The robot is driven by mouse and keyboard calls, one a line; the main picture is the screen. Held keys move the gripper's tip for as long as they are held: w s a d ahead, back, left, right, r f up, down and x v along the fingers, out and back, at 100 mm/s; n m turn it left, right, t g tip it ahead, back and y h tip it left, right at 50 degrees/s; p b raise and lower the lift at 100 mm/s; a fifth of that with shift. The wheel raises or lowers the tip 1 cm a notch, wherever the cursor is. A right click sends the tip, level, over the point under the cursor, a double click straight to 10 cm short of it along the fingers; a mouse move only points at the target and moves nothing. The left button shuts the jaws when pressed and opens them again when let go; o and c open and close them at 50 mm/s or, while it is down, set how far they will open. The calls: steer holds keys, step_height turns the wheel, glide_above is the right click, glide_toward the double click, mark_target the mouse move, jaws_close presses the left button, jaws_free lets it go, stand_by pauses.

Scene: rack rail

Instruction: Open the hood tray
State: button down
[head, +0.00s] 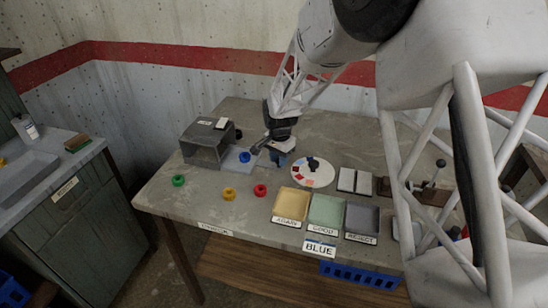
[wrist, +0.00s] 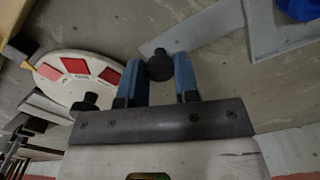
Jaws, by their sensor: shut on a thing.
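The hood (head: 205,146) is a dark grey box at the table's back left. Its light grey tray (head: 236,166) sticks out to the right of the hood, with a blue ring (head: 245,156) on it. The tray (wrist: 205,32) and part of the blue ring (wrist: 298,8) also show in the wrist view. My gripper (head: 280,160) is beside the tray's outer end. In the wrist view my gripper (wrist: 160,75) has its blue fingers on both sides of a round black knob (wrist: 160,66) at the tray's end, shut on it. The hood's inside is mostly hidden.
A white round dial (head: 312,172) with coloured patches stands close to the right of my gripper. Green (head: 178,181), yellow (head: 228,194) and red (head: 260,190) rings lie in front. Bins marked AGAIN (head: 278,219), GOOD (head: 322,228) and REJECT (head: 360,235) line the front edge.

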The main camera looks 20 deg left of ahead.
steer(key=c, duration=0.8)
jaws_free()
steer(key=shift+c, duration=0.2)
steer(key=shift+r, duration=0.1)
steer(key=shift+r, duration=3.8)
steer(key=shift+r, duration=0.1)
